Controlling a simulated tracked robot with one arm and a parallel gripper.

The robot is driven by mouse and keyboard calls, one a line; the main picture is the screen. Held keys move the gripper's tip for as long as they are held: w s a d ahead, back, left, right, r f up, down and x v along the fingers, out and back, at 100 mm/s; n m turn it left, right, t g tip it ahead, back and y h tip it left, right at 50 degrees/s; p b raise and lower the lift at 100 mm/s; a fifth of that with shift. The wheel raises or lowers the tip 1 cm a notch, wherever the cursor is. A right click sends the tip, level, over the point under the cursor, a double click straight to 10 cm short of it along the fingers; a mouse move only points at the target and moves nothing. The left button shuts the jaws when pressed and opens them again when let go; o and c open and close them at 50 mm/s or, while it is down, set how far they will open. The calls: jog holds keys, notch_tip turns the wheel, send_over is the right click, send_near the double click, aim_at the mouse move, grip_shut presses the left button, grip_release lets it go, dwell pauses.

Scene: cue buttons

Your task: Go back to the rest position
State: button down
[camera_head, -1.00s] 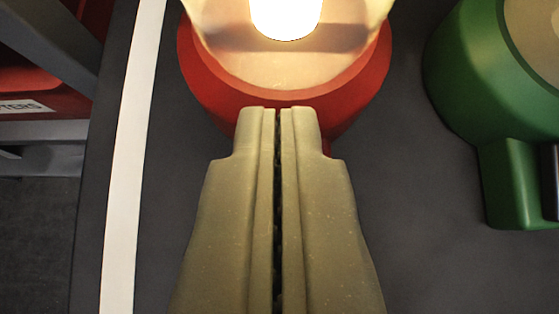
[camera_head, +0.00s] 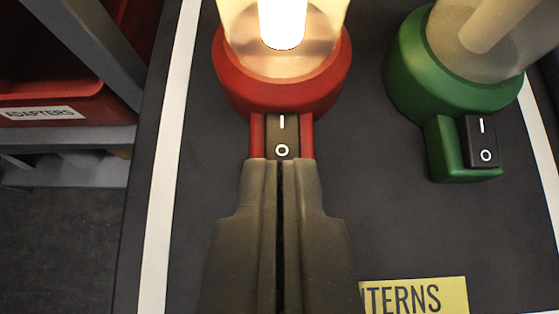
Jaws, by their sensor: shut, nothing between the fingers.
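My gripper (camera_head: 280,165) is shut and empty, its fingers pointing up the picture in the middle. A red lantern (camera_head: 285,95) with a bright glowing lamp stands just beyond the fingertips. Its rocker switch (camera_head: 282,138), marked I and O, shows right above the fingertips, and the fingers hide its near end. I cannot tell whether they touch it.
A green lantern (camera_head: 415,85) with a black switch (camera_head: 480,142) stands at the right, its lamp unlit. A yellow label (camera_head: 430,294) reading "TERNS" lies at the lower right. A white line (camera_head: 165,190) edges the dark surface. A red ADAPTERS bin (camera_head: 60,95) sits on a shelf at the left.

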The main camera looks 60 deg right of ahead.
jog(key=s+r+n+t+y+p, duration=0.2)
jog(key=s+r, duration=0.5)
jog(key=r, duration=0.9)
jog(key=s+d+r+n+t+y+p, duration=0.1)
jog(key=s+r+n+t+y+p, duration=0.2)
jog(key=s+r, duration=0.5)
jog(key=s+d+r+n+t+y+p, duration=0.1)
jog(key=s+r+n+t+y+p, duration=0.2)
jog(key=r, duration=2.2)
jog(key=s+n+t, duration=0.1)
jog(key=s+n, duration=0.2)
jog(key=s, duration=0.1)
jog(key=shift+s+y, duration=0.3)
